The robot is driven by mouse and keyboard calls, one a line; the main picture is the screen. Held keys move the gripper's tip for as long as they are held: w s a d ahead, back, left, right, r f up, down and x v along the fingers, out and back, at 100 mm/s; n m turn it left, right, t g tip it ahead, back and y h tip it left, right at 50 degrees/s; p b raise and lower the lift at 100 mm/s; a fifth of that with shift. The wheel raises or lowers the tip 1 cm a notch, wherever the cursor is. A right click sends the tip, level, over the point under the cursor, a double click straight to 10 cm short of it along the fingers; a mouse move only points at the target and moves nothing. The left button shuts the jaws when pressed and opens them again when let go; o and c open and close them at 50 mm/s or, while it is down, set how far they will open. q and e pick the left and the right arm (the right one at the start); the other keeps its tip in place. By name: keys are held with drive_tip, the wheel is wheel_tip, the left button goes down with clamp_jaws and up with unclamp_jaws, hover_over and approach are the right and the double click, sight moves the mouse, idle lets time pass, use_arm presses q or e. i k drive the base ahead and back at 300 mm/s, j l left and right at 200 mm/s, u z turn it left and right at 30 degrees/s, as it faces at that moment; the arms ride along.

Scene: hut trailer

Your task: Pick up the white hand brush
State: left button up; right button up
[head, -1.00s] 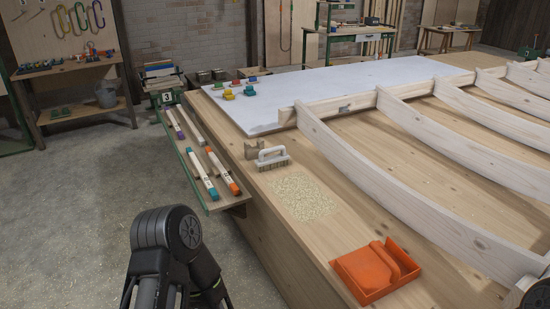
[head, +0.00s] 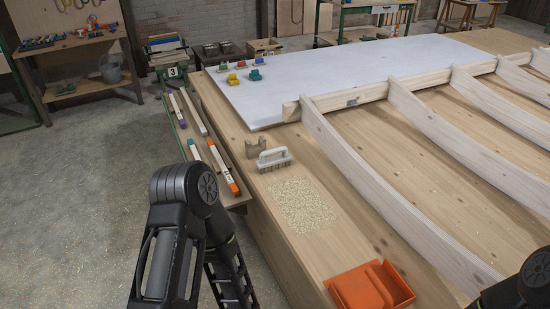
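The white hand brush (head: 272,155) lies on the wooden workbench (head: 238,130), bristles down, its pale handle on top. Nothing touches the brush except the bench.
An orange dustpan (head: 372,287) lies near the front edge. A curved wooden frame (head: 385,165) covers the bench's right side. A side shelf (head: 205,160) holds several marked sticks. A white sheet (head: 330,80) with small coloured blocks lies farther back. Open floor is at left.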

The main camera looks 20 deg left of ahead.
sight(264, 165)
drive_tip(key=z, duration=0.4)
drive_tip(key=j+z, duration=0.5)
drive_tip(key=j, duration=0.15)
drive_tip(key=j+z, duration=0.45)
drive_tip(key=j, duration=0.7)
drive_tip(key=k+j+z, duration=0.1)
drive_tip(key=j, duration=0.4)
drive_tip(key=k+j, duration=0.15)
drive_tip(key=j, duration=0.35)
drive_tip(key=k+j+z, duration=0.1)
drive_tip(key=j, duration=0.35)
